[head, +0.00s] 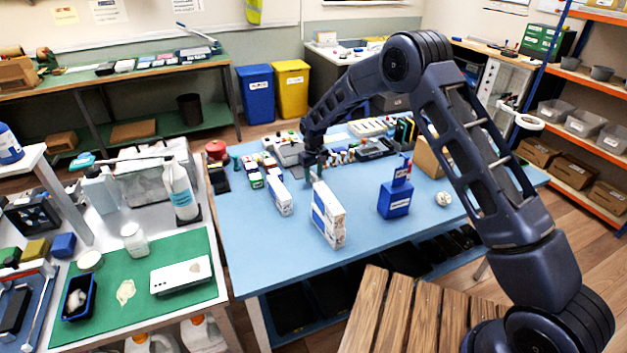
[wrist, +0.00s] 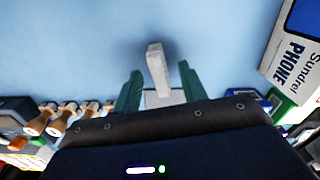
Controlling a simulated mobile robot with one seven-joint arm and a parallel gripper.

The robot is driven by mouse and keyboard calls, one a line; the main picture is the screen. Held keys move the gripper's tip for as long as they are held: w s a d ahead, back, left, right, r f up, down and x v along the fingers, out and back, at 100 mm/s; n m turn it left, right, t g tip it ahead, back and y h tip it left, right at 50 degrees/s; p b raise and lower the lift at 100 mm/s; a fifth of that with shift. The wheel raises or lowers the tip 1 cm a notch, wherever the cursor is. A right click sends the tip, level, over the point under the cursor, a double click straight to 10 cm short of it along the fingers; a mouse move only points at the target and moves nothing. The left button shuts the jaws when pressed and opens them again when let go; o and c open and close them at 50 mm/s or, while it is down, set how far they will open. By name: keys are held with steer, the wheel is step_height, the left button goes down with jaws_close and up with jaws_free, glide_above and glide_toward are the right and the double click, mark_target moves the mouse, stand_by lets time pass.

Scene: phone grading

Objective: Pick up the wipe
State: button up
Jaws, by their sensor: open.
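My gripper (wrist: 160,72) shows in the wrist view with its two green fingers apart over the blue table. A narrow pale grey-white block (wrist: 156,66) shows between the fingers, touching neither visibly; I cannot tell whether it is the wipe. In the head view my gripper (head: 314,172) is low over the table behind a white phone box, and its fingertips are hard to make out. A crumpled beige scrap (head: 125,291), perhaps a cloth, lies on the green mat (head: 135,265) at the left, far from my gripper.
The white phone box (head: 328,215) stands near my gripper; it also shows in the wrist view (wrist: 296,50). A smaller white box (head: 279,196) and a blue container (head: 395,200) stand on the blue table (head: 262,250). Small items crowd its back. Its front left is clear.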

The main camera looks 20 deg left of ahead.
steer(key=shift+f, duration=0.9)
jaws_close()
steer(key=shift+r, duration=0.15)
